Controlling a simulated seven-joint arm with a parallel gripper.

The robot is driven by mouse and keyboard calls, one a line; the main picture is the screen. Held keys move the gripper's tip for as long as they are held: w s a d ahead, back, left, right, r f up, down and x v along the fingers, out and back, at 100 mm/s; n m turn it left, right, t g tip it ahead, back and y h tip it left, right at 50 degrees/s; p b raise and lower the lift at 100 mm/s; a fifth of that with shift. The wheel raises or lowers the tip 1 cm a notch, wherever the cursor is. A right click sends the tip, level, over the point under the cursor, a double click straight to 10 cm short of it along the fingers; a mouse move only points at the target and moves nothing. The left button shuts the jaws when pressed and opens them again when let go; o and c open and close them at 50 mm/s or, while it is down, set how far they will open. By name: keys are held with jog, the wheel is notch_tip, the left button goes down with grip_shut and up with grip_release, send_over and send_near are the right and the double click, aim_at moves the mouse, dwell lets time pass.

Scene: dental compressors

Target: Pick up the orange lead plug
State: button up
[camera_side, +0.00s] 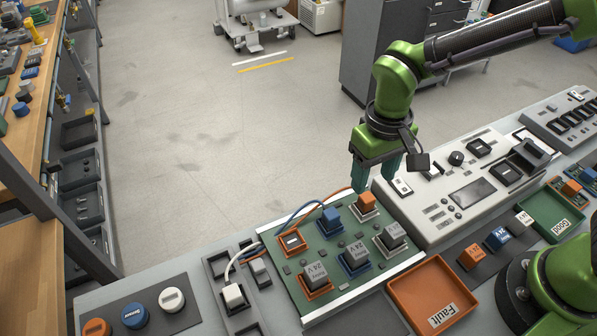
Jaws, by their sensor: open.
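The orange lead plug (367,202) is a small orange block seated in a pale-framed socket at the back right corner of the green board (318,262). An orange lead runs from it leftward behind a blue plug (331,218). My gripper (376,181) points down with its two teal fingers apart and empty. The fingertips are close above and behind the orange plug in the picture; I cannot tell whether the left finger touches it.
Grey 24V blocks (357,254) and an empty orange-framed socket (292,242) share the board. A white plug (232,295) stands to the left. A pale control panel (465,185) rises close on the right. An orange Fault tray (408,285) lies in front.

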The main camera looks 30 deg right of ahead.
aim_at(367, 197)
jog(key=shift+w+f, duration=0.1)
jog(key=shift+f, duration=3.1)
grip_shut()
jog(key=shift+r, duration=0.1)
